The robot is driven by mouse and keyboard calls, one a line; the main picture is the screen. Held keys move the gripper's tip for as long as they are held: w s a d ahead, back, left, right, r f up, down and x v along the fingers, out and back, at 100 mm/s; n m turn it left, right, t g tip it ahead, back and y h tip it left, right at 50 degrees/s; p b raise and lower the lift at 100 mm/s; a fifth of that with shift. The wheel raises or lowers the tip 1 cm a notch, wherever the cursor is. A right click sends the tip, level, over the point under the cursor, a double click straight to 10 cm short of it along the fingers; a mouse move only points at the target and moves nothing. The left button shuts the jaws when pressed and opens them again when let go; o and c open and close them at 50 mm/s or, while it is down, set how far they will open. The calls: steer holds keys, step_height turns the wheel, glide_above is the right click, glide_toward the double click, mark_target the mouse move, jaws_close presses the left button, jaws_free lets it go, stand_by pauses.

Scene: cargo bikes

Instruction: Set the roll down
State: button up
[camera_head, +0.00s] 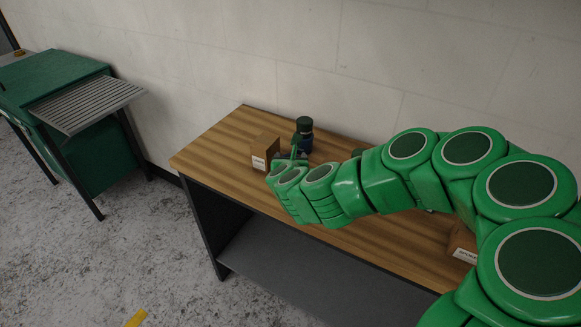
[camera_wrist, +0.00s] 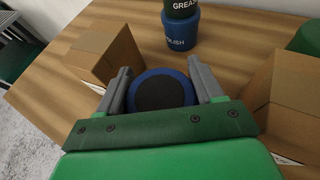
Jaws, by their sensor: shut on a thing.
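The roll (camera_wrist: 163,90) is a round blue piece with a dark, flat middle, seen from above in the wrist view. It sits between the two grey fingers of my gripper (camera_wrist: 163,84), which is shut on it. In the head view my gripper (camera_head: 290,160) is over the far left part of the wooden bench (camera_head: 225,140), and the roll is hidden by my arm. I cannot tell whether the roll touches the bench top.
A cardboard box (camera_wrist: 105,52) stands close left of my gripper and another box (camera_wrist: 285,100) close right. Just beyond the roll, a green GREASE tin (camera_wrist: 183,8) stands on a blue POLISH tin (camera_wrist: 181,35). A green thing (camera_wrist: 308,38) is at far right. Bare wood shows between them.

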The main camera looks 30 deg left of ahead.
mark_target(290, 155)
steer(key=shift+r, duration=2.8)
